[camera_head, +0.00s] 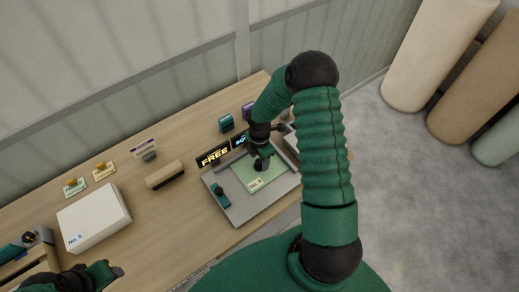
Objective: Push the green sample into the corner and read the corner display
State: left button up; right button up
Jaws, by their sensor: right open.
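The green sample (274,177), a flat pale green sheet with a small label, lies on the grey tray (239,212) on the wooden table. My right gripper (262,163) is open and comes down over the sample's far part, hiding some of it; I cannot tell whether it touches. A black display (213,156) reading "FREE" in yellow stands at the tray's far left edge. A second display (239,142) with blue-white letters, "SQ" and more, stands beside it, partly hidden by my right arm. My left gripper (110,271) is at the bottom left, mostly cut off.
A small dark green block (220,196) sits at the tray's left side. A white box (94,219), a brown roller-like block (165,175) and small labelled cards (104,171) lie to the left. A green block (226,123) stands behind the displays. Large rolls (432,52) stand on the floor at right.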

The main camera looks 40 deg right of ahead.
notch_tip(320, 180, up, 16)
jog(key=b, duration=0.1)
jog(key=s+a+f+m+t+b, duration=0.1)
jog(key=s+a+m+b, duration=0.1)
jog(key=a+m, duration=0.3)
jog(key=s+a+f+m+b, duration=0.2)
jog(key=s+a+m, duration=0.1)
jog(key=a+m, duration=0.3)
jog(key=s+a+f+m+t+b, duration=0.1)
jog(key=s+a+m+b, duration=0.1)
jog(key=a+m, duration=0.3)
jog(key=shift+s+a+f+m+t, duration=0.3)
jog(key=shift+s+a+m, duration=0.1)
jog(key=shift+s+a, duration=0.45)
jog(key=shift+w+d, duration=0.1)
jog(key=shift+d, duration=0.15)
jog(key=shift+a, duration=0.2)
jog(key=shift+d, duration=0.1)
dwell(0.9)
